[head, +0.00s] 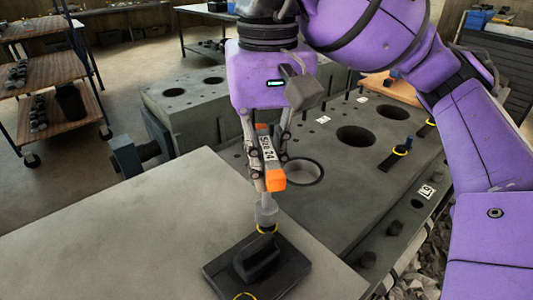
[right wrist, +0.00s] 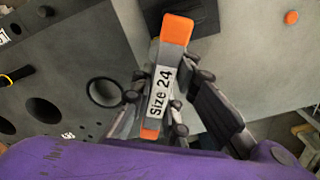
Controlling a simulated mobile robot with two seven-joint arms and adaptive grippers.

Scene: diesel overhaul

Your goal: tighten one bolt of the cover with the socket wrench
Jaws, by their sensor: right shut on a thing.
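The socket wrench (head: 268,150) has an orange and white body, marked "Size 24" in the right wrist view (right wrist: 162,88), and a grey socket (head: 266,210) at its lower end. My right gripper (head: 266,178) is shut on its body and holds it about upright. The dark cover (head: 291,268) has a raised middle and lies on a pale grey surface. The socket is at a yellow-ringed bolt (head: 267,229) at the cover's far edge; I cannot tell how far it is seated. Another yellow ring (head: 245,296) shows at the near edge. My left gripper is out of view.
The pale surface (head: 120,235) is clear left of the cover. A shelf cart (head: 50,70) stands at the far left.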

